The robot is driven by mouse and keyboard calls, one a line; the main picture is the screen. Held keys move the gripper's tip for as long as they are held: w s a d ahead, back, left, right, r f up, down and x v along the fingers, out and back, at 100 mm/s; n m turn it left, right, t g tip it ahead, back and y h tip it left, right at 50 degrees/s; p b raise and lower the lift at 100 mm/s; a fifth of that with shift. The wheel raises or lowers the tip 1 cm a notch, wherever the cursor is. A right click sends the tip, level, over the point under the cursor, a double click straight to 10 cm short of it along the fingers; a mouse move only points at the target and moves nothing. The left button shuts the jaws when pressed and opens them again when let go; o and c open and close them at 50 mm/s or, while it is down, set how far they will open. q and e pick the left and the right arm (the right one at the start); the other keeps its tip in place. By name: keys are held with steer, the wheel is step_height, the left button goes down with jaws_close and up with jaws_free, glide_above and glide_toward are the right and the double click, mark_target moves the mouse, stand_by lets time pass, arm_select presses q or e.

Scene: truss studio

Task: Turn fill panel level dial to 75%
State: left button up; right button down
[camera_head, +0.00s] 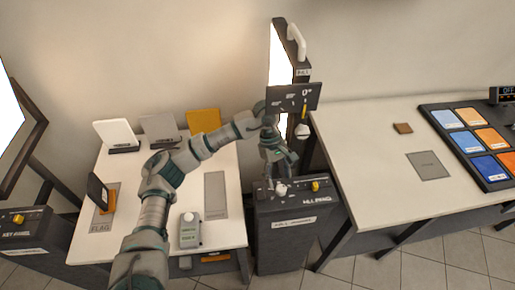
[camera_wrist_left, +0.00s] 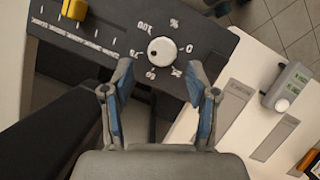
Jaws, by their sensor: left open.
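The fill panel (camera_head: 297,212) is a dark box on a stand between the two tables, with a white label on its front. Its white round level dial (camera_head: 281,188) sits on the top face, and it also shows in the left wrist view (camera_wrist_left: 163,50), ringed by white numbers and a % sign. A small dark mark is on the dial's left side there, facing a blurred number. My left gripper (camera_head: 278,172) is above the dial, pointing down. In the wrist view its blue-padded fingers (camera_wrist_left: 159,84) are open, with the dial just beyond and between the tips. My right gripper is out of view.
A yellow slider knob (camera_head: 315,186) is beside the dial on the same panel. A dark sign (camera_head: 293,97) and tall light frame stand behind. The left table holds a grey device (camera_head: 190,231); the right table (camera_head: 365,150) has bare room.

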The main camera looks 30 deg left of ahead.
arm_select(q)
steer(key=w+a, duration=0.5)
steer(key=a, duration=0.3)
steer(key=w+a, duration=0.6)
steer(key=a, duration=0.2)
steer(key=shift+a, duration=0.15)
steer(key=shift+s+a+f, duration=0.1)
steer(key=shift+a+f, duration=0.05)
steer(key=shift+a, duration=0.05)
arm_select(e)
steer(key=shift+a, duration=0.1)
arm_select(q)
steer(key=shift+a+f, duration=0.1)
steer(key=shift+a, duration=0.1)
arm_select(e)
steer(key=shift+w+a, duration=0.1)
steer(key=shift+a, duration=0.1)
